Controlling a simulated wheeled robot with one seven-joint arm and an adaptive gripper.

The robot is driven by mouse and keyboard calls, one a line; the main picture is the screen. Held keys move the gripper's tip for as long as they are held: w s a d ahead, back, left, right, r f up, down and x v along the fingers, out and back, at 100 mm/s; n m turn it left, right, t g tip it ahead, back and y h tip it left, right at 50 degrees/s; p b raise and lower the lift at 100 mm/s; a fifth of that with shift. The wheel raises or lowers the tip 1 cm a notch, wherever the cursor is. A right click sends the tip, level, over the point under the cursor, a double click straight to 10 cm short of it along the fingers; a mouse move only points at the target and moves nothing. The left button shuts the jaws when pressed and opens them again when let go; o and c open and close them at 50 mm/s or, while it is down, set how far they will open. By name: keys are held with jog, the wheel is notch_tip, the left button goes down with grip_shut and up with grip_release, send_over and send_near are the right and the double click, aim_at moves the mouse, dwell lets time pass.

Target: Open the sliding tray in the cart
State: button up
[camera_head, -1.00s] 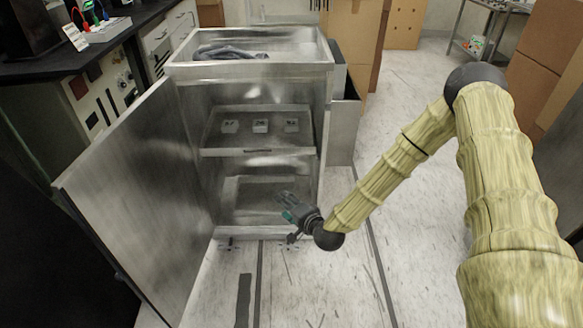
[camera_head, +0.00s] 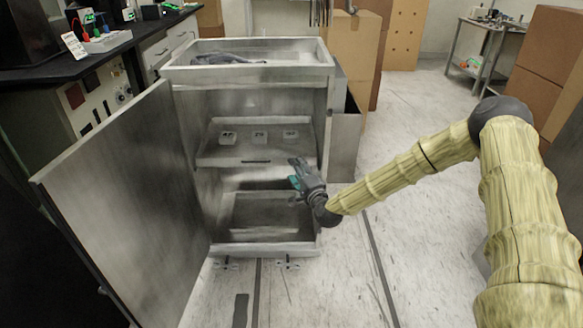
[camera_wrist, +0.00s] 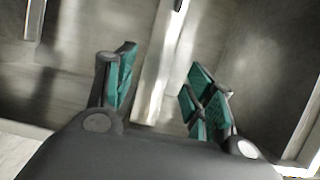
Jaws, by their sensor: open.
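The metal cart (camera_head: 322,110) stands ahead with its door (camera_head: 110,190) swung open to the left. Inside, the sliding tray (camera_head: 215,160) sits at mid height and holds three small grey items (camera_head: 260,135). A dark handle slot (camera_head: 256,161) marks its front lip. My gripper (camera_head: 296,173), with teal finger pads, is open and empty near the tray's front right corner, slightly below the lip. In the wrist view, the pale tray lip (camera_wrist: 158,70) runs between the spread fingers (camera_wrist: 162,78). I cannot tell whether they touch it.
A lower compartment (camera_head: 265,215) lies below the tray. The cart's top basin (camera_head: 285,50) holds a dark coiled thing (camera_head: 225,59). A black-topped bench (camera_head: 100,55) stands left, cardboard boxes (camera_head: 350,50) behind. The floor (camera_head: 410,250) in front and right is clear.

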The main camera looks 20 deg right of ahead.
jog(key=shift+w+a+b, duration=0.15)
jog(key=shift+w+b, duration=0.05)
jog(key=shift+w, duration=0.9)
jog(key=shift+w+a+b, duration=0.1)
jog(key=shift+w+b, duration=0.05)
jog(key=shift+w, duration=0.95)
grip_shut()
